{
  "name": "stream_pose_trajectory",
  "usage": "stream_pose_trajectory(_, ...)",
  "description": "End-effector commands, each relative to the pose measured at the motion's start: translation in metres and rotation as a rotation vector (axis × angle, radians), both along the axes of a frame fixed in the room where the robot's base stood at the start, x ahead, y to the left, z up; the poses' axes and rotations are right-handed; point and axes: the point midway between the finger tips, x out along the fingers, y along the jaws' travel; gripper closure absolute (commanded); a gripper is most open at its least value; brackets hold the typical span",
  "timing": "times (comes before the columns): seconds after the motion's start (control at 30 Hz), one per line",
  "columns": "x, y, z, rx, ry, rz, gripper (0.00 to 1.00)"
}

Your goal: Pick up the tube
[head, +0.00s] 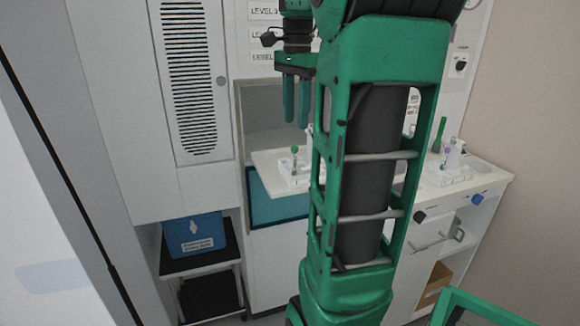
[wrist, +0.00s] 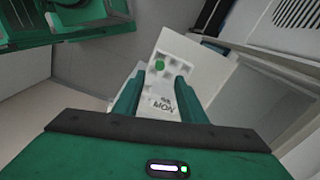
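A tube with a green cap (head: 295,150) stands in a small white rack (head: 293,176) on the counter. In the wrist view the round green cap (wrist: 159,65) shows from above, in the white rack (wrist: 172,47), beyond my fingertips. My gripper (head: 296,124) points down above the rack in the head view. Its two green fingers are apart with nothing between them; they also show in the wrist view (wrist: 155,80). The tube's body is mostly hidden under its cap in the wrist view.
A second white rack (head: 447,178) with items stands on the right part of the counter (head: 487,178). My arm hides the counter's middle. A blue box (head: 195,238) sits on a low shelf at left. A vented panel (head: 190,75) is above.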

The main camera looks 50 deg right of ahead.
Motion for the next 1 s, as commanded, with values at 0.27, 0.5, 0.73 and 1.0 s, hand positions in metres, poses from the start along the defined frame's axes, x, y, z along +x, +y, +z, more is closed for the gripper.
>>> stream_pose_trajectory(0.27,-0.001,0.0,-0.039,0.002,0.002,-0.004,0.62)
stream_pose_trajectory(0.5,-0.001,0.0,-0.055,0.001,0.001,-0.004,0.62)
stream_pose_trajectory(0.73,0.0,0.003,-0.086,0.002,0.001,-0.003,0.62)
stream_pose_trajectory(1.0,0.001,0.002,-0.103,0.001,-0.001,-0.003,0.62)
